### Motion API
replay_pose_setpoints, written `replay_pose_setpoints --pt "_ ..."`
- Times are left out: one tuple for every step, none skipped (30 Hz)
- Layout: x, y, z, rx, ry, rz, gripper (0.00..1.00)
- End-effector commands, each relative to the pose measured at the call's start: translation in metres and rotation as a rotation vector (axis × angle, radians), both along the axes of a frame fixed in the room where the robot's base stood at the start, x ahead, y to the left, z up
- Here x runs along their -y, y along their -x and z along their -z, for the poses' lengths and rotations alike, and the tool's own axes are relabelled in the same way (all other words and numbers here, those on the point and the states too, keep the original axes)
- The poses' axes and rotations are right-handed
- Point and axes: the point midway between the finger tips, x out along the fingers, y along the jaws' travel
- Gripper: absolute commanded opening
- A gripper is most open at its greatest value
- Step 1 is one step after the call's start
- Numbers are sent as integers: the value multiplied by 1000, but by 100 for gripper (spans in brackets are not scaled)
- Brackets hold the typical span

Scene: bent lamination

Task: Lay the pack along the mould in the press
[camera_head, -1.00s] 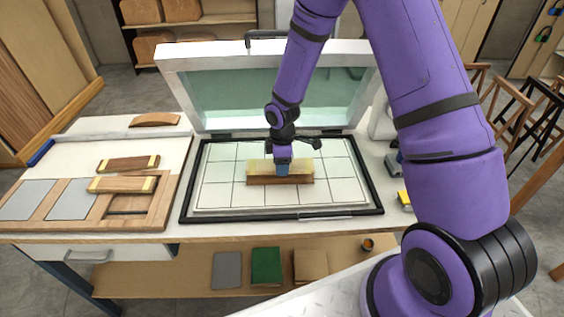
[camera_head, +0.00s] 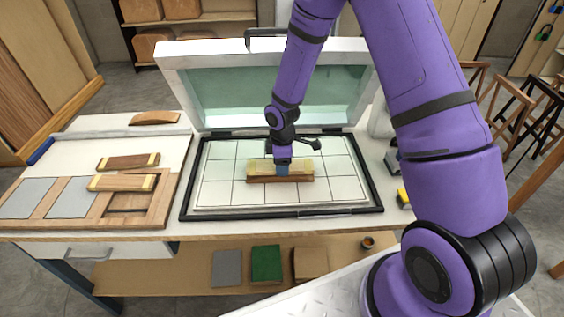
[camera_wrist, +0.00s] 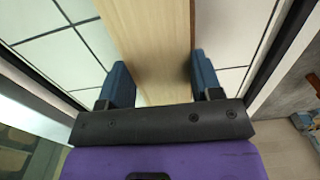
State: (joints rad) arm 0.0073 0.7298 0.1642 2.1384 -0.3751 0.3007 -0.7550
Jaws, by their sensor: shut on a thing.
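My gripper (camera_head: 283,170) is low over the press bed (camera_head: 222,194), its blue fingers on either side of a wooden piece. In the head view a pale wooden layer (camera_head: 263,164) lies along a darker brown block (camera_head: 265,179), both running left to right near the middle of the bed. I take the pale layer as the pack and the brown block as the mould. In the wrist view the pale wood (camera_wrist: 155,40) runs between the fingers (camera_wrist: 160,85). The fingers hide its middle, and I cannot tell how closely the two pieces touch.
The press lid (camera_head: 215,85) stands open behind the bed. Grey tools (camera_head: 392,160) stand right of the bed. The bed around the block is clear.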

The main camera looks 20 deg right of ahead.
Motion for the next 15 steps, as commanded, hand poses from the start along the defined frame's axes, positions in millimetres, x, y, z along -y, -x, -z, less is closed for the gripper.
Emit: replay_pose_setpoints --pt "0 0 1 0 0 0 33" --pt "0 0 1 0 0 0 33" --pt "0 0 1 0 0 0 33" --pt "0 0 2 0 0 0 33" --pt "0 0 1 0 0 0 64" --pt "0 0 1 0 0 0 73" --pt "0 0 1 0 0 0 80" --pt "0 0 1 0 0 0 86" --pt "0 0 1 0 0 0 89" --pt "0 0 1 0 0 0 89" --pt "0 0 1 0 0 0 89" --pt "0 0 1 0 0 0 89" --pt "0 0 1 0 0 0 89" --pt "0 0 1 0 0 0 89" --pt "0 0 1 0 0 0 89"
